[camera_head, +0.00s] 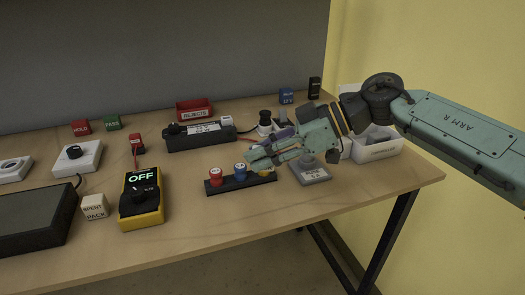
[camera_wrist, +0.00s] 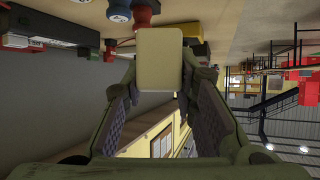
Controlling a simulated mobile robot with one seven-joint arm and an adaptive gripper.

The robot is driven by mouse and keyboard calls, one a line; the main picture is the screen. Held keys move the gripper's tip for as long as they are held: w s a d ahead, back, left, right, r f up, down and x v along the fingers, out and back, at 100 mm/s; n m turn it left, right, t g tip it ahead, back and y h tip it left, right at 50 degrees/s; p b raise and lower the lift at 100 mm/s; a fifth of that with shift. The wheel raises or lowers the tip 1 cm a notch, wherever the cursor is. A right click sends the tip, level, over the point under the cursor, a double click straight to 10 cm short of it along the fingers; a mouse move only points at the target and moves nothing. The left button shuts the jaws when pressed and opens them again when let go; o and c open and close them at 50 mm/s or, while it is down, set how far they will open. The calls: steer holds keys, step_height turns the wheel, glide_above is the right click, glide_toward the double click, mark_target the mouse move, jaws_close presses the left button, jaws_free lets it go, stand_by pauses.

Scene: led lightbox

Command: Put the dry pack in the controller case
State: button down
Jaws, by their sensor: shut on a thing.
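My gripper (camera_head: 253,156) hangs over the rack of coloured knobs in the head view. In the wrist view, my gripper (camera_wrist: 160,85) is shut on a plain pale yellow block (camera_wrist: 160,58); no lettering shows on its visible face, so I cannot confirm that it is the dry pack. A cream block marked SPENT PACK (camera_head: 95,208) stands on the table at the left. A white open bin (camera_head: 378,150) with a label too small to read stands at the right; I cannot tell whether it is the controller case.
The knob rack (camera_head: 217,188) lies below my gripper. A yellow box reading OFF (camera_head: 141,203) is left of it. A grey labelled block (camera_head: 311,171) lies to the right. A red REJECTS bin (camera_head: 195,112) and black power strip (camera_head: 185,140) are behind. The front table strip is clear.

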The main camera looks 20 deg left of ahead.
step_height(320, 180, up, 4)
steer(key=shift+f+p, duration=0.25)
steer(key=shift+p, duration=0.95)
steer(key=shift+f, duration=0.1)
